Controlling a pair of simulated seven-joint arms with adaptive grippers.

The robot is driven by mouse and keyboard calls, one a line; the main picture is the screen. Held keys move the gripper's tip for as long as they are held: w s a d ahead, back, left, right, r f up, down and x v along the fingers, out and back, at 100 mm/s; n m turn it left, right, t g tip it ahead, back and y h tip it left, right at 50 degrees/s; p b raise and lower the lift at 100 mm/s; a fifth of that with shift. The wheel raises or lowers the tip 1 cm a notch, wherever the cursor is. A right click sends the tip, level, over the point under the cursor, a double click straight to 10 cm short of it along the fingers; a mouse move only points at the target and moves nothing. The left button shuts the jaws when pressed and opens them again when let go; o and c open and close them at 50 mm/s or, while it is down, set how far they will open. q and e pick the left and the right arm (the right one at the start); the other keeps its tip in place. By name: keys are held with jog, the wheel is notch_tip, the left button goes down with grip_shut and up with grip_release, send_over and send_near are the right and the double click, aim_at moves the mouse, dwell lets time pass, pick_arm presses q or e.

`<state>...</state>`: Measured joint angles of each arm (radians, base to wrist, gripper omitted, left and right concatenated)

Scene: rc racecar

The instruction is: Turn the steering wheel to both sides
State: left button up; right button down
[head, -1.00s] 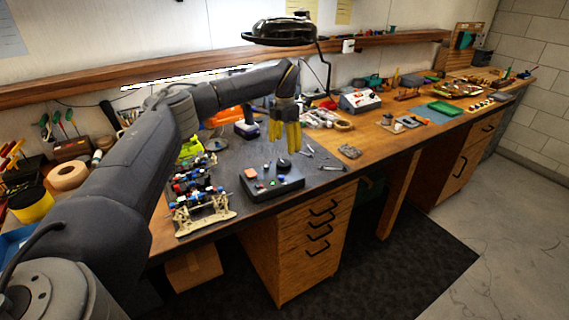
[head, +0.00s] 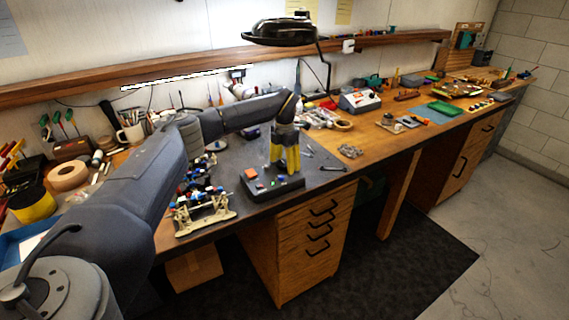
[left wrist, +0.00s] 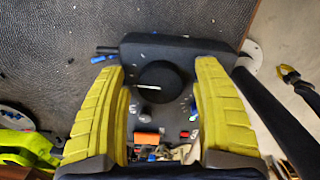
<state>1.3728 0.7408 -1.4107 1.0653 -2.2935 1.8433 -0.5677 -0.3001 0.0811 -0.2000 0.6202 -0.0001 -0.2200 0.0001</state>
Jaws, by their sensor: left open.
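A dark control box (head: 262,191) with small coloured buttons and an orange-red block lies on the dark mat near the bench's front edge. In the left wrist view, a round black knob, seemingly the steering wheel (left wrist: 160,80), stands on the box (left wrist: 190,45). My left gripper (head: 285,169) points down over the right part of the box. In the left wrist view its yellow fingers (left wrist: 160,98) are open, one to each side of the knob, with visible gaps. The knob is hidden by the fingers in the head view. My right gripper is not in view.
A partly built car chassis (head: 203,213) with cream parts sits left of the box. Small tools (head: 327,160) lie to its right. A lamp (head: 283,32) hangs above the bench.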

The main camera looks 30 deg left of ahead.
pick_arm(q)
jog(key=c, duration=1.2)
jog(key=n, duration=0.4)
jog(key=shift+a+n, duration=0.15)
jog(key=shift+n, duration=0.25)
jog(key=n, duration=0.4)
jog(key=shift+n, duration=0.3)
jog(key=shift+a, duration=0.1)
jog(key=shift+c, duration=0.2)
